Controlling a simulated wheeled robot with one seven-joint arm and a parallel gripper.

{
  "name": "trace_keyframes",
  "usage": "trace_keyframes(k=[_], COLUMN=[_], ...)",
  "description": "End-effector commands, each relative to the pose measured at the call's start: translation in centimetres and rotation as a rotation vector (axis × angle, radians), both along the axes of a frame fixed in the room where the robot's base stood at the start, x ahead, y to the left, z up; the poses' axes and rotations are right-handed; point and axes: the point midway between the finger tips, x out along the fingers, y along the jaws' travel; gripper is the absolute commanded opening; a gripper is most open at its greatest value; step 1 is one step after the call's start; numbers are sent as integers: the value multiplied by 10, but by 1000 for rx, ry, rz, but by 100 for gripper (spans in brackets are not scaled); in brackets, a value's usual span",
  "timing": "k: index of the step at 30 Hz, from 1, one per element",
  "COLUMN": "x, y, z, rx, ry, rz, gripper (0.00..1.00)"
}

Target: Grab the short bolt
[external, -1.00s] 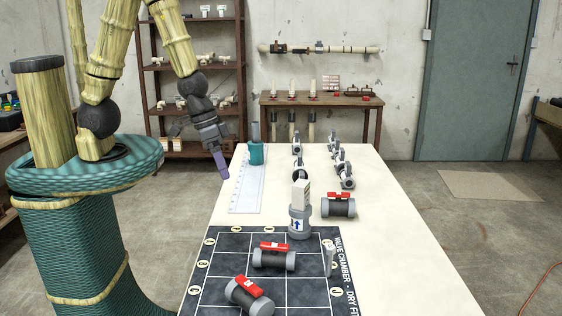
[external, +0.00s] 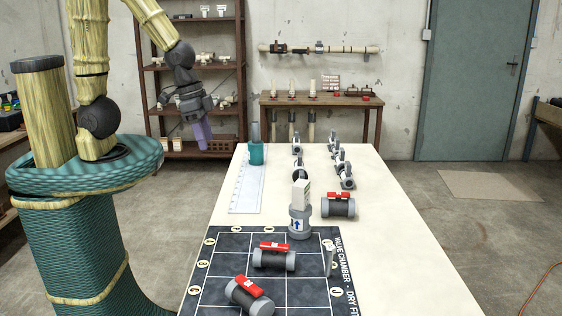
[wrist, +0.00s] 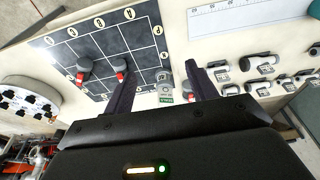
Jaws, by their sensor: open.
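I cannot surely make out a short bolt in either view. Several small grey and black clamp-like fittings (external: 346,178) stand in rows on the far right half of the table; any bolts among them are too small to tell. They also show at the right of the wrist view (wrist: 265,68). A small pale upright piece (external: 330,260) stands at the mat's right edge; I cannot tell what it is. My gripper (external: 203,137) is open and empty, raised left of the table's far end. Its two dark fingers show apart in the wrist view (wrist: 160,76).
A dark gridded mat (external: 215,292) carries red-handled valves (external: 273,257). A teal cup (external: 257,154) stands by the ruler (external: 247,190). The table's right side is clear.

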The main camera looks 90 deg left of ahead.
Motion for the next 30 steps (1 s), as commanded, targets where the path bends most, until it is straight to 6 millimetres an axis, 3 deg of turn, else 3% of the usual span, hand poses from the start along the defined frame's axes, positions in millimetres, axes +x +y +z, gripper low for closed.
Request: trace_keyframes(k=[10,14,22,30], x=[1,9,53,94], y=[0,-1,-13,-46], z=[-1,-12,-73,-136], rx=[-1,-12,-148,-440], ry=[0,-1,-15,12], rz=[6,59,386,788], gripper=[46,46,46,46])
